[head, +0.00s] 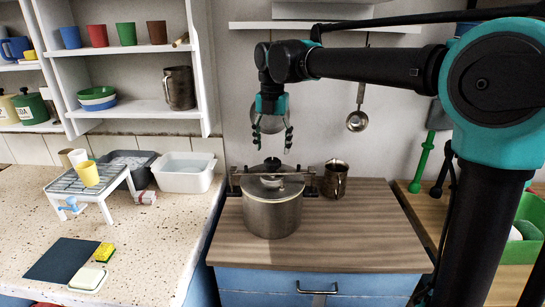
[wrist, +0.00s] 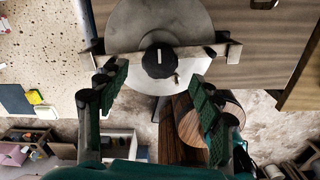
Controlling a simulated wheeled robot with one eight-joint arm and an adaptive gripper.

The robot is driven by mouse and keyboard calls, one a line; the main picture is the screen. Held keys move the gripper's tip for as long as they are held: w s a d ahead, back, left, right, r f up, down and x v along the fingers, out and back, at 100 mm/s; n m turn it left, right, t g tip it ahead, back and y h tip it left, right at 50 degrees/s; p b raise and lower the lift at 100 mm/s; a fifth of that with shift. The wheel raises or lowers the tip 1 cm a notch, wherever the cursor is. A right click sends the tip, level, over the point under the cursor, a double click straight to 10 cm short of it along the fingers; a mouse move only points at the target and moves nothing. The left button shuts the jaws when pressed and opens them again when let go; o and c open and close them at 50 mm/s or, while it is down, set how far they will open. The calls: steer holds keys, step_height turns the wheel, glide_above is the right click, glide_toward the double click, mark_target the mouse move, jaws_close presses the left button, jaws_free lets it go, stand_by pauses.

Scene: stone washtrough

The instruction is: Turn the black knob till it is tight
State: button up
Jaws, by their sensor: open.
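The black knob (head: 271,164) sits at the centre of the lid of a grey metal pot (head: 272,214). In the wrist view the knob (wrist: 159,60) shows a pale mark on top, with a crossbar (wrist: 190,52) running to both sides of it over the round lid (wrist: 158,18). My gripper (head: 271,147) is open and empty, pointing down just above the knob. In the wrist view its two fingers (wrist: 158,77) are spread left and right, with the knob slightly beyond the tips, between their lines. I see no contact with the knob.
The pot stands on a wooden counter (head: 350,245), with a metal mug (head: 335,180) close behind at right. A ladle (head: 357,118) hangs on the wall. A speckled counter at left holds a rack (head: 85,178) and a white basin (head: 184,174). The wooden counter's front is clear.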

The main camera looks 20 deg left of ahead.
mark_target(272, 160)
steer(key=shift+f, duration=2.1)
steer(key=c, duration=1.2)
steer(key=shift+o, duration=0.2)
